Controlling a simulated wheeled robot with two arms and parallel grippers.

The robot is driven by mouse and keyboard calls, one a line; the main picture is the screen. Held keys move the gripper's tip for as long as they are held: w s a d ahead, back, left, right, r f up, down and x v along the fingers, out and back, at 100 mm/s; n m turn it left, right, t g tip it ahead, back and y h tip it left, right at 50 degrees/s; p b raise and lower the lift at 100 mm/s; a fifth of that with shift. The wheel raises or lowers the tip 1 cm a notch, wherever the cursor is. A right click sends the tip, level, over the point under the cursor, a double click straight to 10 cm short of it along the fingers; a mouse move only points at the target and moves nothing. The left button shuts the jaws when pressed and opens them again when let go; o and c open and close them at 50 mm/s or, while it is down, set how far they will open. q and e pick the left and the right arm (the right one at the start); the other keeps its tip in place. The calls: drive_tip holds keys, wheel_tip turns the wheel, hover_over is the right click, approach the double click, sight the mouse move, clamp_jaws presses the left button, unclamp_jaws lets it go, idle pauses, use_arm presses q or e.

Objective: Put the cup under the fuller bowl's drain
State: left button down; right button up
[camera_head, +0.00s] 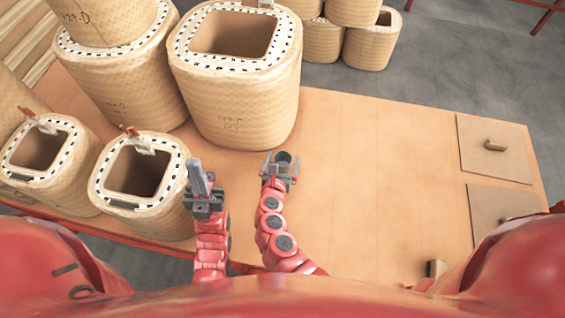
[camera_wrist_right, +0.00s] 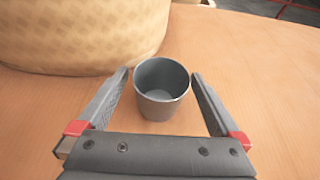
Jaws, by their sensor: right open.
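A small dark grey cup (camera_head: 283,158) stands upright on the table close to the large coil. It also shows in the right wrist view (camera_wrist_right: 162,95), and its inside looks empty. My right gripper (camera_head: 280,168) is open with its fingers (camera_wrist_right: 160,82) on either side of the cup, a small gap showing on each side. My left gripper (camera_head: 196,172) is to the left of the cup, over the table near a smaller coil; whether its fingers are apart is not clear. I see no bowl or drain that I can make out.
A large tan coil (camera_head: 245,105) stands just behind the cup. Smaller coils (camera_head: 145,195) (camera_head: 45,155) stand at the left, each with a tab on its rim.

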drive_tip(key=c, duration=1.5)
